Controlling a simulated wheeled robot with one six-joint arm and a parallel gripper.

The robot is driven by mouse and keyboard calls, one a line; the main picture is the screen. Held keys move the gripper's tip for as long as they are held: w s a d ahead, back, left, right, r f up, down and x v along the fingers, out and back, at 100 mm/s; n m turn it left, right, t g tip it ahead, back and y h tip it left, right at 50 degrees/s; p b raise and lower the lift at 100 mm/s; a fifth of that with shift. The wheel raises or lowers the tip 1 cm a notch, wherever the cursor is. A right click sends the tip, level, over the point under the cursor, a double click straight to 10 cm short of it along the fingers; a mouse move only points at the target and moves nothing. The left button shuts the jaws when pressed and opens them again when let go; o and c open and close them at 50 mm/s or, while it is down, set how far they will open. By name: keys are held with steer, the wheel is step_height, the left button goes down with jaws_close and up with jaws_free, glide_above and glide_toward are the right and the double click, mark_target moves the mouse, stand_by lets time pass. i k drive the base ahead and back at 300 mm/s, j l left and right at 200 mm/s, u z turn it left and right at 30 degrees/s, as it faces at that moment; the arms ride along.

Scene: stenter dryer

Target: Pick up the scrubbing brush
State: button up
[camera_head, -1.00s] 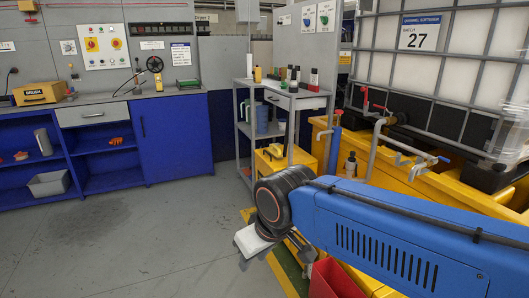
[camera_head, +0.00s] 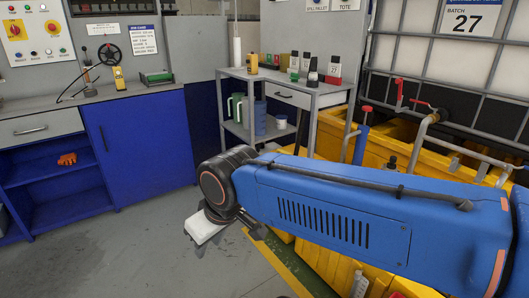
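No thing in view can be told for sure as the scrubbing brush. A small green and grey item (camera_head: 157,77) lies on the grey workbench top, but it is too small to name. An orange item (camera_head: 67,159), perhaps a glove, lies on the shelf of the blue cabinet under the bench. My gripper (camera_head: 222,236) hangs below my blue arm, over the grey floor and well short of the bench. A white block shows at its wrist. Its fingertips are too dark and too hidden to tell whether they are open.
A grey shelf trolley (camera_head: 309,98) stands at the centre with bottles on top and a blue jug (camera_head: 260,117) below. Yellow tanks (camera_head: 331,137) and a caged white tote (camera_head: 430,52) fill the right. The floor (camera_head: 140,245) in front of the bench is clear.

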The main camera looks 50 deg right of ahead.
mark_target(283, 151)
steer(key=i+z, duration=0.1)
steer(key=i, duration=0.7)
steer(key=i+j+z, duration=0.1)
steer(key=i, duration=0.65)
steer(key=i+j+z, duration=0.1)
steer(key=z, duration=1.45)
